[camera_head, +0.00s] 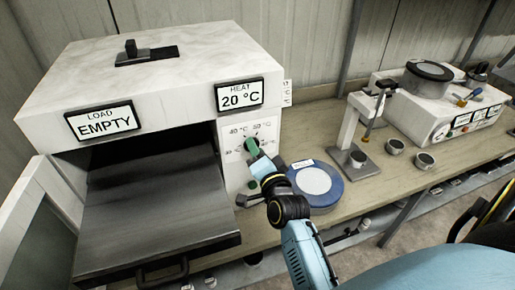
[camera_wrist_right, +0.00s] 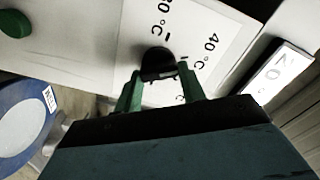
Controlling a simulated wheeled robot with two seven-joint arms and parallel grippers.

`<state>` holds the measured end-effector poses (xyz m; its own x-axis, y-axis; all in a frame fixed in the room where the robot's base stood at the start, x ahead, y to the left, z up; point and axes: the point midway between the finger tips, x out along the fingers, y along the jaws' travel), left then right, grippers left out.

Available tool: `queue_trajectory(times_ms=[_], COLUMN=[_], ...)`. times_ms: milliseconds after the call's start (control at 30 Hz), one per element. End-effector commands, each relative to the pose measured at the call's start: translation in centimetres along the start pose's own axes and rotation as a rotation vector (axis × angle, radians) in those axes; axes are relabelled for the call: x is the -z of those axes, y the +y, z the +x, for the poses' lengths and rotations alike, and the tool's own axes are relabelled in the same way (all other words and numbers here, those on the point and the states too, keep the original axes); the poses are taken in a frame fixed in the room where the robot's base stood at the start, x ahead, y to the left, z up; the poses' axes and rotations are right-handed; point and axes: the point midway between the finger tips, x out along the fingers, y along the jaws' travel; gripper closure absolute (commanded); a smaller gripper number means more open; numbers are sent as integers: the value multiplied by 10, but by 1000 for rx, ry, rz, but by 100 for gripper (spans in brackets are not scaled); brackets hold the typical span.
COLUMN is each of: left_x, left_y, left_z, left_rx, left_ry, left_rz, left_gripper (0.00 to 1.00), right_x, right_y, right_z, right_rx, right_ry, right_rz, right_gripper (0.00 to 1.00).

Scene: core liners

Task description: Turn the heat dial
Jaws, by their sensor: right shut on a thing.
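The heat dial (camera_wrist_right: 157,62) is a dark round knob on a white panel of the oven (camera_head: 150,70), with temperature marks such as 40 °C printed around it. My right gripper (camera_head: 251,146) reaches up to this panel, and its green fingers hide most of the dial in the head view. In the right wrist view the two green fingers (camera_wrist_right: 160,84) stand on either side of the dial, shut on it. The pointer direction is hard to tell. The heat display (camera_head: 239,94) reads 20 °C. My left gripper is out of view.
A green button (camera_head: 252,184) sits below the dial. The load display (camera_head: 100,121) reads EMPTY. The oven's dark tray (camera_head: 150,215) sticks out at the front. A blue round device (camera_head: 318,185) stands on the bench close to my right wrist, with a stand (camera_head: 352,158) beyond it.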

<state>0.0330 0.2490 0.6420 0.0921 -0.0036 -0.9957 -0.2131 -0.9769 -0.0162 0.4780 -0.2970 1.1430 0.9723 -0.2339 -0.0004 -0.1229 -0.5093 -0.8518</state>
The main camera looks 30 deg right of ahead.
Motion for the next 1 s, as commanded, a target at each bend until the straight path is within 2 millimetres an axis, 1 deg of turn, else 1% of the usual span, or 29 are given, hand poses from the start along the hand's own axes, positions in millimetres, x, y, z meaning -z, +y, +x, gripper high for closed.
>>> queue_trajectory(times_ms=[200, 567, 600, 733, 1000], left_x=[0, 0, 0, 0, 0], left_y=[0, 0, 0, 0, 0], left_z=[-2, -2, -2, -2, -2], left_rx=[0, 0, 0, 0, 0], left_ry=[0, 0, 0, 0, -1], left_rz=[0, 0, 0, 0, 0], left_gripper=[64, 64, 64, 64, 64], right_x=[1, 1, 1, 0, 0], right_y=[0, 0, 0, 0, 0], right_z=[0, 0, 0, 0, 0], right_rx=[1, 1, 1, 1, 0], right_ry=[1, 1, 1, 1, 0], right_rz=[28, 28, 28, 28, 28], right_gripper=[83, 83, 55, 38, 38])
